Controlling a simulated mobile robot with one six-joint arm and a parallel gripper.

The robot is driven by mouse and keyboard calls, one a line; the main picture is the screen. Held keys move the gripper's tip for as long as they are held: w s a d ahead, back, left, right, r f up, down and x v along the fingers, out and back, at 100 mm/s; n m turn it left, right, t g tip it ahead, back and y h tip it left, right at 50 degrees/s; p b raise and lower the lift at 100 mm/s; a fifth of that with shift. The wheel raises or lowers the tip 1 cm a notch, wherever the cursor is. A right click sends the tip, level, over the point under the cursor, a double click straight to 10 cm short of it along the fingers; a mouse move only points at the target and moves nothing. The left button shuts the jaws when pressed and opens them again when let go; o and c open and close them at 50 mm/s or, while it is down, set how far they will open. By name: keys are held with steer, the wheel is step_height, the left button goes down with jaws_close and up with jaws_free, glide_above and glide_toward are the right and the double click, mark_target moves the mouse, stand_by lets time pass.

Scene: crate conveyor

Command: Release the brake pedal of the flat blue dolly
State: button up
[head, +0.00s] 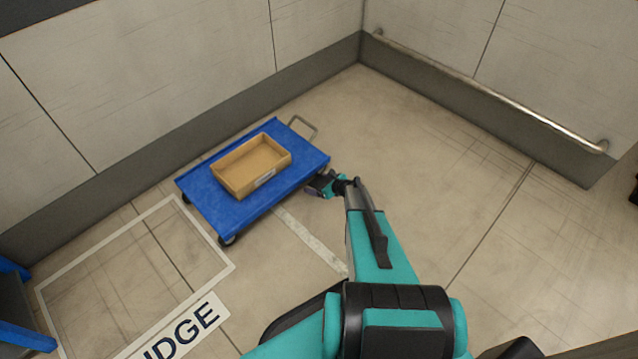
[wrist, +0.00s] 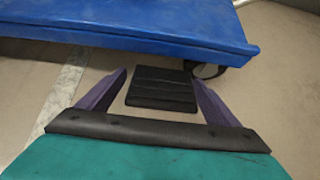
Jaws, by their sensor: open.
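The flat blue dolly (head: 218,207) stands on the floor near the back wall in the head view, with a tan open crate (head: 232,187) on its deck. Its blue edge (wrist: 130,35) crosses the top of the wrist view. The black ribbed brake pedal (wrist: 162,90) sticks out below that edge, beside a dark wheel (wrist: 207,71). My gripper (head: 318,186) is at the dolly's near right edge. In the wrist view my gripper (wrist: 160,82) is open, with one purple finger on each side of the pedal. I cannot tell whether the fingers touch it.
A grey handle (head: 302,126) rises at the dolly's far right end. A white-outlined floor area (head: 225,268) with lettering lies at the left. A metal rail (head: 490,92) runs along the right wall. Blue parts (head: 25,336) show at the lower left edge. Floor right of the dolly is clear.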

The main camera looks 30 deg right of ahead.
steer(key=p+v, duration=0.1)
steer(key=v, duration=1.2)
steer(key=shift+s+r+p, duration=0.15)
steer(key=shift+s+p, duration=0.2)
steer(key=shift+s, duration=0.05)
